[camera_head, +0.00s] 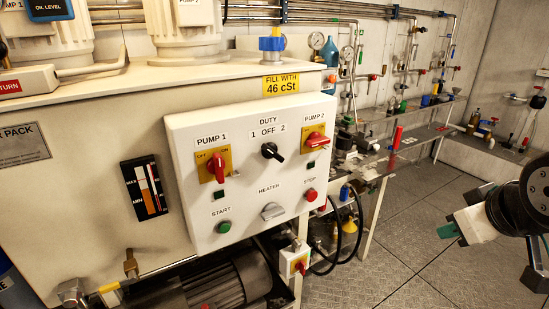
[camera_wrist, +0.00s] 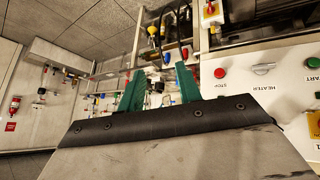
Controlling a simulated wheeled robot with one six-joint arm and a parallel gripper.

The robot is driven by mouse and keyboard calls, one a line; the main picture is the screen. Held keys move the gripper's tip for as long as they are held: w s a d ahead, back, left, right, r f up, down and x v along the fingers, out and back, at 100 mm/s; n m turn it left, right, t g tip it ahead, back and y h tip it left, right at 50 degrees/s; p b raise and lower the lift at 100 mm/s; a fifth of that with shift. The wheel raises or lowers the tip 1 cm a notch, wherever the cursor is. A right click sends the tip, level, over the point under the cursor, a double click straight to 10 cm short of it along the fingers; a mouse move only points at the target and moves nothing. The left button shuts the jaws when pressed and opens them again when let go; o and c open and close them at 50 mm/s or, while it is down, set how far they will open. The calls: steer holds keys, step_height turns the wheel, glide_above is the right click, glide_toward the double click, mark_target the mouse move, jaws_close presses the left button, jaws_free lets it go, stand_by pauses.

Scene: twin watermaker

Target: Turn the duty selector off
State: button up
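The duty selector (camera_head: 271,152) is a black knob under the DUTY "1 OFF 2" label on the white control panel (camera_head: 240,205) in the head view. Its bar lies slanted, from upper left to lower right; I cannot tell which end is the pointer. My gripper (camera_head: 450,230) is at the right edge of the head view, well apart from the panel. In the wrist view my gripper (camera_wrist: 158,90) shows two green fingers spread apart with nothing between them. There the panel's lower part (camera_wrist: 285,90) appears upside down at right; the duty selector is not in view.
Red-handled PUMP 1 (camera_head: 216,167) and PUMP 2 (camera_head: 315,140) switches flank the selector. Below are the START button (camera_head: 224,227), heater knob (camera_head: 273,211) and STOP button (camera_head: 310,195). A small isolator (camera_head: 295,262) hangs underneath. The floor (camera_head: 390,230) between panel and gripper is clear.

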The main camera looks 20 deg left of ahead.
steer(key=w+a+n+t+y, duration=0.35)
steer(key=w+a, duration=0.25)
steer(key=a, duration=0.5)
steer(key=n+y, duration=0.9)
glide_toward(277, 156)
steer(key=a, duration=0.2)
steer(key=shift+t+h, duration=0.25)
steer(key=shift+t, duration=0.2)
steer(key=x, duration=0.8)
steer(key=shift+w+d+f, duration=0.1)
steer(key=shift+w+d, duration=0.1)
steer(key=shift+w, duration=0.05)
jaws_close()
